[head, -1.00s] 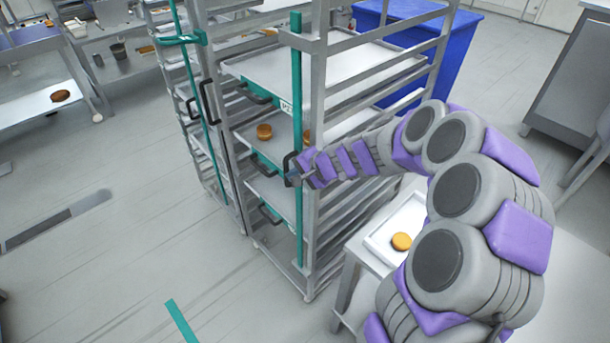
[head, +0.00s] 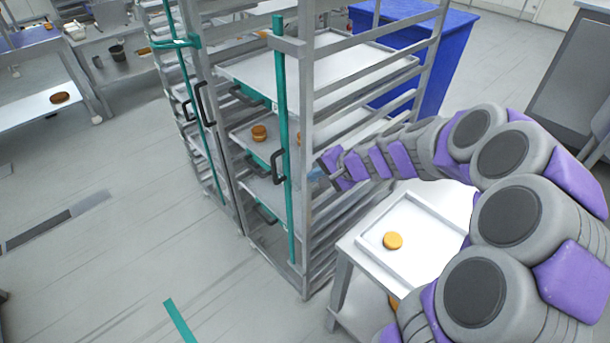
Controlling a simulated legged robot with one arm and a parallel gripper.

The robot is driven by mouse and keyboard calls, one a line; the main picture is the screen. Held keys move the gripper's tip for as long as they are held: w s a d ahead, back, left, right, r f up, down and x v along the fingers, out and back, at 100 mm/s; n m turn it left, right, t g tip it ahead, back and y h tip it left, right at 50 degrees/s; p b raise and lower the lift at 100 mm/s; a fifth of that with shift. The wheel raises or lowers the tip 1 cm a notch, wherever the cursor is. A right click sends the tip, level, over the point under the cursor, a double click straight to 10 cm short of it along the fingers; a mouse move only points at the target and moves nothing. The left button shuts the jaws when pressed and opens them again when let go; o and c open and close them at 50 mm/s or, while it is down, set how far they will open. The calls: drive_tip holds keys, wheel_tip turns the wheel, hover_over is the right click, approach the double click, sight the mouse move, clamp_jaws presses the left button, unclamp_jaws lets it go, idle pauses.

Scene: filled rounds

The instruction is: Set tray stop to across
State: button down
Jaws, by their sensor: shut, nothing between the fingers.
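The tray stop (head: 281,100) is a green upright bar with a dark handle (head: 277,166). It stands at the front of the metal rack (head: 306,75), a little left of the rack's right front post, in front of part of the tray openings. My gripper (head: 322,168) is to the right of the bar and the post, at about handle height, apart from the handle. It is small in view; its fingers look shut and empty.
Trays in the rack hold round orange-brown items (head: 259,133). A second rack with a green bar (head: 196,90) stands left. A white tray with a round item (head: 392,241) lies on a low table at right. A blue bin (head: 425,60) stands behind.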

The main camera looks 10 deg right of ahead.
drive_tip(key=shift+a+v, duration=0.15)
drive_tip(key=shift+v, duration=0.65)
drive_tip(key=shift+a+v, duration=0.15)
drive_tip(key=shift+v, duration=0.6)
drive_tip(key=shift+s+d+r, duration=0.1)
drive_tip(key=shift+s, duration=0.1)
